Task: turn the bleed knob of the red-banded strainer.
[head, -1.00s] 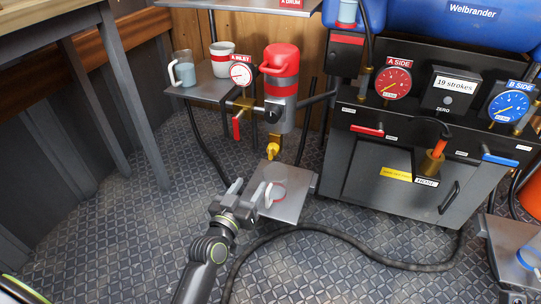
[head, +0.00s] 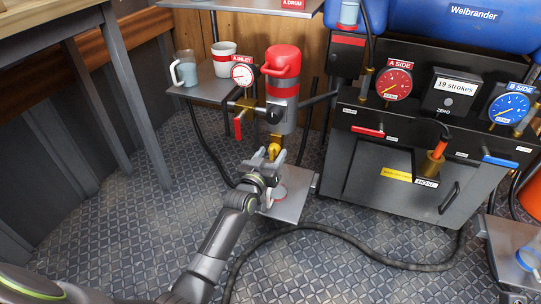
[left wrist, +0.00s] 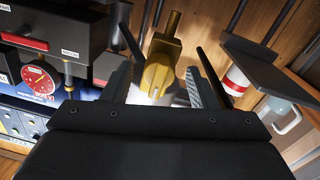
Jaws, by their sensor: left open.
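The red-banded strainer (head: 283,110) is an upright grey cylinder with a red cap and red bands, against the wooden wall. A yellow knob (head: 274,147), which looks like its bleed knob, hangs at its lower end. My left gripper (head: 270,156) is just below this knob, partly covering it. In the left wrist view the yellow knob (left wrist: 160,70) shows between the two open fingers of the left gripper (left wrist: 161,85), with a gap on each side; contact is not visible. My right gripper is not in view.
A grey tray (head: 294,205) with a cup partly hidden by my gripper stands below the strainer. A red lever (head: 238,126) and the inlet gauge (head: 242,74) are left of the strainer. A shelf (head: 205,94) holds two mugs. The black machine (head: 400,190) stands right; a hose crosses the floor.

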